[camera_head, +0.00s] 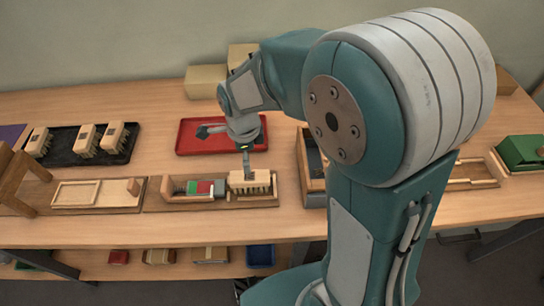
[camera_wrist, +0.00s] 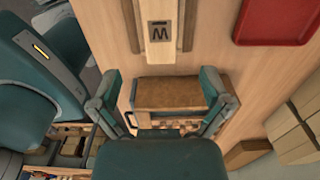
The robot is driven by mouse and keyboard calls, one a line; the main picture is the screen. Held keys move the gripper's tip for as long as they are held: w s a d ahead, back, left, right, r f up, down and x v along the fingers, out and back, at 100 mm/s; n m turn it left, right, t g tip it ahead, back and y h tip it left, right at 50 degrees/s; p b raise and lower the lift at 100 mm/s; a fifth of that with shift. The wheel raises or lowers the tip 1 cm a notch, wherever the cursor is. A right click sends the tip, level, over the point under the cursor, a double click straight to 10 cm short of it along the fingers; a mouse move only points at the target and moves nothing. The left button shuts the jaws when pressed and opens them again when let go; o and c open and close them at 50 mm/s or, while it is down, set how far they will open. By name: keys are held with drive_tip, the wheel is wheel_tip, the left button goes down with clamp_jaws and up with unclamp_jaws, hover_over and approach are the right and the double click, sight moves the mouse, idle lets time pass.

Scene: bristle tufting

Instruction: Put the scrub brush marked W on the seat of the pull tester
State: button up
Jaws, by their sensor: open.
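The scrub brush marked W (camera_wrist: 160,32) has a pale wooden back with a dark W label in the wrist view. In the head view, a brush (camera_head: 250,182), apparently the same one, rests bristles down in the right part of a wooden fixture. That fixture looks like the pull tester (camera_head: 158,202), with a red and green scale beside the brush. The seat is mostly hidden under the brush. My gripper (camera_head: 226,150) is open and empty just above and behind the brush. In the wrist view, my spread fingers (camera_wrist: 160,78) stand clear of the W brush.
A red tray (camera_head: 194,149) lies behind my gripper. A dark tray (camera_head: 64,157) with several brushes is at the left. A wooden box (camera_head: 303,158) stands right of the fixture, and a tan board (camera_head: 90,193) lies left. Cartons (camera_head: 203,81) stand at the back.

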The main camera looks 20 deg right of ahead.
drive_tip(key=s+d+r+n+t, duration=0.2)
drive_tip(key=s+d+r+n, duration=0.3)
drive_tip(key=n, duration=0.5)
drive_tip(key=s+d+r+n+t, duration=0.3)
drive_tip(key=s+d+r+n, duration=0.1)
drive_tip(key=s+r+n, duration=0.5)
drive_tip(key=shift+s+d+r+n+t, duration=0.35)
drive_tip(key=shift+r+n, duration=0.25)
drive_tip(key=shift+r, duration=0.3)
